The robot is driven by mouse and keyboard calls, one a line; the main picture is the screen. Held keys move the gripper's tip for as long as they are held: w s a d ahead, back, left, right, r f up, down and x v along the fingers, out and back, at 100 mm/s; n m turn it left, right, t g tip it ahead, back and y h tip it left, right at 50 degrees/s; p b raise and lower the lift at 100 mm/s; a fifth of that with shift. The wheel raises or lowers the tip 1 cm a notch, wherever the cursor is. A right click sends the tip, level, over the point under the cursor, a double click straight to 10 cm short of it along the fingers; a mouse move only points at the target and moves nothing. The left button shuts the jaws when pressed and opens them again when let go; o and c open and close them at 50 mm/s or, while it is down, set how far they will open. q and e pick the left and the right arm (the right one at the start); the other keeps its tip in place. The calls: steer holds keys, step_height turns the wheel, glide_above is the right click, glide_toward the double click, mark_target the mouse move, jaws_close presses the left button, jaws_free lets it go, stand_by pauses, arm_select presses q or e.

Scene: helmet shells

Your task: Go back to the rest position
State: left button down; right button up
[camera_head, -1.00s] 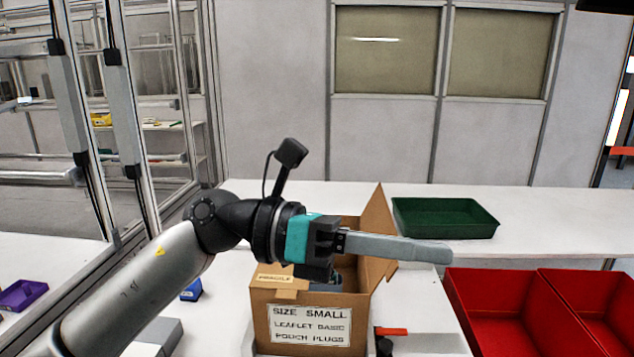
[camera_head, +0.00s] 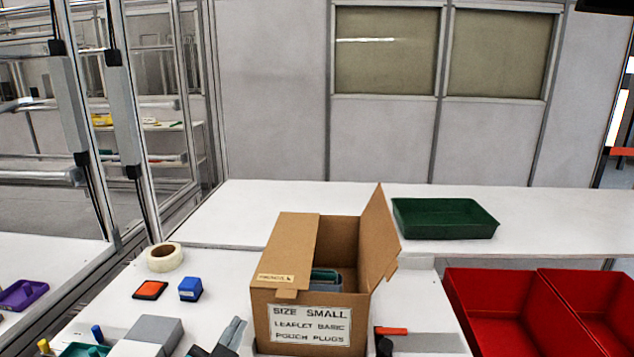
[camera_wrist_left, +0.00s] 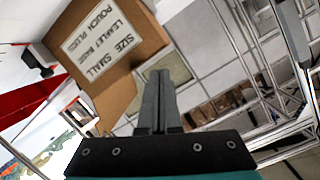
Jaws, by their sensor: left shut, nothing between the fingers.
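My left gripper (camera_head: 236,328) shows low in the head view, at the bottom edge, in front of and left of the cardboard box (camera_head: 262,315). The box stands open on the white table, with dark items partly visible inside. My right gripper is not in view.
A tape roll (camera_head: 165,257), an orange-topped pad (camera_head: 150,290) and a blue block (camera_head: 190,289) lie left of the box. A green tray (camera_head: 445,232) stands behind right. Red bins (camera_head: 500,310) are at the right. The back table is mostly clear.

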arm_select(q)
steer(key=s+a+f+n+g, duration=0.25)
steer(key=s+f+g, duration=0.35)
steer(key=s+f, duration=0.4)
steer(key=s+a+f+n+g, duration=0.1)
steer(key=s+f+n+g, duration=0.3)
steer(key=s+f, duration=0.6)
steer(key=s+f+m+g, duration=0.1)
steer(key=s+f+g, duration=0.15)
steer(key=f, duration=0.85)
steer(key=s+f+m+g, duration=0.1)
steer(key=s+f, duration=0.2)
steer(key=f, duration=0.8)
steer(key=s+a+f, duration=0.2)
steer(key=s+f, duration=0.9)
steer(key=s, duration=0.3)
steer(key=shift+s+a+f+g+y, duration=0.35)
steer(key=shift+s+f+g+y, duration=0.05)
steer(key=shift+g, duration=0.05)
